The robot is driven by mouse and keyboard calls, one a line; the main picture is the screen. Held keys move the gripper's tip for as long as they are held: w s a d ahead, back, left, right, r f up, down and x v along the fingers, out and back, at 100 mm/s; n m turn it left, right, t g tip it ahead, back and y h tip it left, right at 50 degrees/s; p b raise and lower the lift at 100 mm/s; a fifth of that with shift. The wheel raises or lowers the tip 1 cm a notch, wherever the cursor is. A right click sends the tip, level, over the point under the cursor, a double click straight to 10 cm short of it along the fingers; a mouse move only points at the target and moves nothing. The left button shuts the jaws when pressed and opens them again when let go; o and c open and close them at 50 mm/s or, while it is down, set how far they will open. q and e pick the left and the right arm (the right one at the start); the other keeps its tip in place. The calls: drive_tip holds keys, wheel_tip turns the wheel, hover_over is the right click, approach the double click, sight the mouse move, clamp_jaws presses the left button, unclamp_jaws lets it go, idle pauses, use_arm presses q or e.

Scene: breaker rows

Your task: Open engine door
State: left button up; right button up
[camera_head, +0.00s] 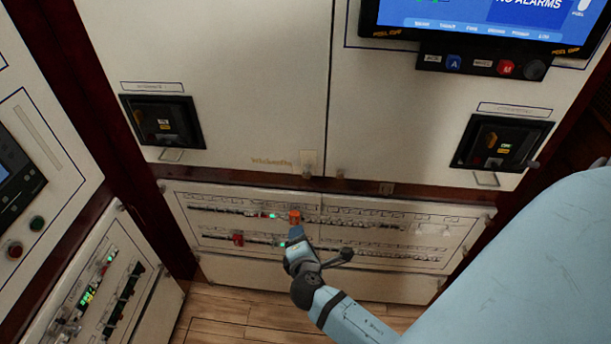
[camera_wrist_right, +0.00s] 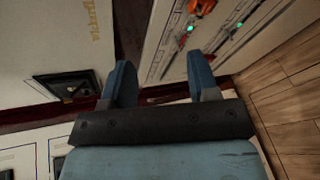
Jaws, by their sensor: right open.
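No door in view is labelled clearly enough for me to tell which is the engine door. Large white cabinet panels (camera_head: 250,60) fill the back, parted by a vertical seam, with a small pale tab (camera_head: 308,157) at its lower end. Below is a white panel (camera_head: 420,262) with breaker rows and green lights. My right gripper (camera_head: 294,234) is in front of this lower panel, just below an orange part (camera_head: 294,216). In the right wrist view, its two blue fingers (camera_wrist_right: 160,70) are apart with nothing between them. The orange part (camera_wrist_right: 203,8) shows beyond. My left gripper is out of view.
Black breaker units (camera_head: 162,121) and (camera_head: 500,142) sit in the upper panels. A screen (camera_head: 490,15) is at the top right. A side cabinet (camera_head: 110,285) with lights and switches stands at the left. Wooden floor (camera_head: 235,312) shows below.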

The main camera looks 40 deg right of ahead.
sight(306, 176)
drive_tip(key=w+d+r+n+h, duration=0.1)
drive_tip(key=w+d, duration=0.3)
drive_tip(key=w+d+r+n+h+b, duration=0.1)
drive_tip(key=w+d+r+h, duration=0.1)
drive_tip(key=w+d, duration=0.2)
drive_tip(key=w+d+r+n+h, duration=0.1)
drive_tip(key=w+d+r+h, duration=0.1)
drive_tip(key=w+d, duration=0.2)
drive_tip(key=shift+w+r+t, duration=0.25)
drive_tip(key=shift+w+t, duration=0.15)
drive_tip(key=shift+w, duration=0.2)
drive_tip(key=shift+n, duration=0.3)
clamp_jaws()
